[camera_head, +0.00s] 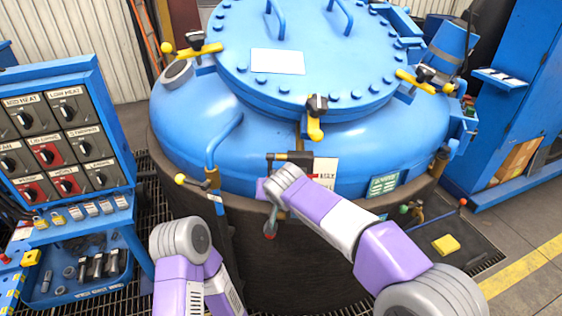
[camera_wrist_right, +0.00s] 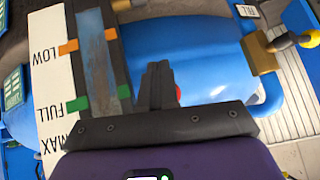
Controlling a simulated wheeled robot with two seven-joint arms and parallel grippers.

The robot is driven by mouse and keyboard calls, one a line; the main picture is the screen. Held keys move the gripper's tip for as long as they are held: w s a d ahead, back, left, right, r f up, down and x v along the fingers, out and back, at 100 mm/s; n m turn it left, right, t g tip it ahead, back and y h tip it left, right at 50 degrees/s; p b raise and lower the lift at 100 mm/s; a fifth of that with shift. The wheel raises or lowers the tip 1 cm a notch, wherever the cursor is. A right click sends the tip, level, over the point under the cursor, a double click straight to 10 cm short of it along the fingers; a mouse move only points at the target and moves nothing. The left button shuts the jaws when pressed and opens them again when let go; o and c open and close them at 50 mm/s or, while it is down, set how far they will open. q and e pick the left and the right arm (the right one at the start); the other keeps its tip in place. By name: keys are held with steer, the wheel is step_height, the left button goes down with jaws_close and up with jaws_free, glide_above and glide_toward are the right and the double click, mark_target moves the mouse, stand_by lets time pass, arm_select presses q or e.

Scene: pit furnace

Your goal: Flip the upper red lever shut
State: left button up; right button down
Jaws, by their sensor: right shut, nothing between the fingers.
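My right gripper (camera_wrist_right: 157,88) is shut and empty, its two dark fingers pressed together in the right wrist view. A small red patch (camera_wrist_right: 178,95), possibly part of the upper red lever, shows just beside the fingers; the rest is hidden, and I cannot tell whether they touch. In the head view my right wrist covers the fingertips in front of the furnace. A small red part (camera_head: 299,180) shows right of the wrist, by the gauge plate. A lever with a red end (camera_head: 270,235) hangs below the wrist. My left gripper is out of view.
The blue furnace vessel (camera_head: 390,135) fills the middle. A level gauge (camera_wrist_right: 95,70) marked LOW, FULL and MAX stands close left of my fingers in the wrist view. A bent blue pipe (camera_head: 213,150) and yellow-knobbed handle (camera_head: 181,179) are left; a control panel (camera_head: 95,135) is farther left.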

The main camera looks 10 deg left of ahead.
steer(key=shift+w+f, duration=0.15)
steer(key=shift+w, duration=0.15)
stand_by(0.5)
stand_by(1.3)
steer(key=s+d+b, duration=0.3)
steer(key=s+d, duration=0.2)
steer(key=s, duration=0.8)
steer(key=shift+d+f, duration=0.15)
steer(key=shift+f, duration=0.05)
steer(key=shift+w, duration=0.1)
